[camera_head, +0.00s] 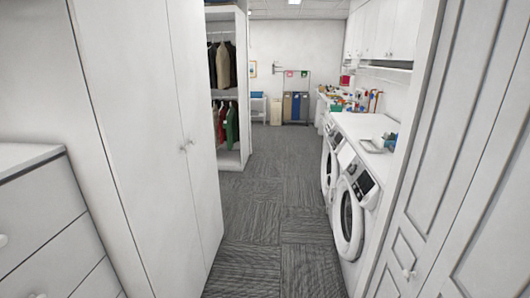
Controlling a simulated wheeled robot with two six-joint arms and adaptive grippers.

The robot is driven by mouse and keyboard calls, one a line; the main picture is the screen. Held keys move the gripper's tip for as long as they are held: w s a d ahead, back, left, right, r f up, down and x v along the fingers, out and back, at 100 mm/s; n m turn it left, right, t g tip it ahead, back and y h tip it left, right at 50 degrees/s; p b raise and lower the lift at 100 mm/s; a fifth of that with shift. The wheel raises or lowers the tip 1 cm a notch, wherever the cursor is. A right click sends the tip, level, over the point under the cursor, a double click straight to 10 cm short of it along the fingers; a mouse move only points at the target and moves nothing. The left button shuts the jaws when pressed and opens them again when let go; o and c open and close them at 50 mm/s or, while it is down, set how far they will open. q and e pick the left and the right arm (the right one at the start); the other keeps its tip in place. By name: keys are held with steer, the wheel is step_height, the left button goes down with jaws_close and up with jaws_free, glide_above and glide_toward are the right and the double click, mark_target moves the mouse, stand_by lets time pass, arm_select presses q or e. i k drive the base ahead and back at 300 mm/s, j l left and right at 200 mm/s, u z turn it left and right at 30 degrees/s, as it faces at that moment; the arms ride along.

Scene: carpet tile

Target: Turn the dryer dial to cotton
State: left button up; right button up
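Two white front-loading machines stand side by side along the right wall. The nearer machine (371,215) has a round door (348,222) and a dark control panel (363,185). The farther machine (326,165) is partly hidden by the nearer one. I cannot tell which of them is the dryer. A dial and its cotton mark are too small to make out. Neither of my grippers is in view.
A clear carpet aisle (246,205) runs ahead. A tall white cabinet (150,130) and drawers (45,225) line the left; panelled doors (425,240) stand close on the right. An open wardrobe (243,100) holds clothes. Bins (295,107) stand at the back.

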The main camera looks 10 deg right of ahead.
mark_target(351, 168)
steer(key=i, duration=2.8)
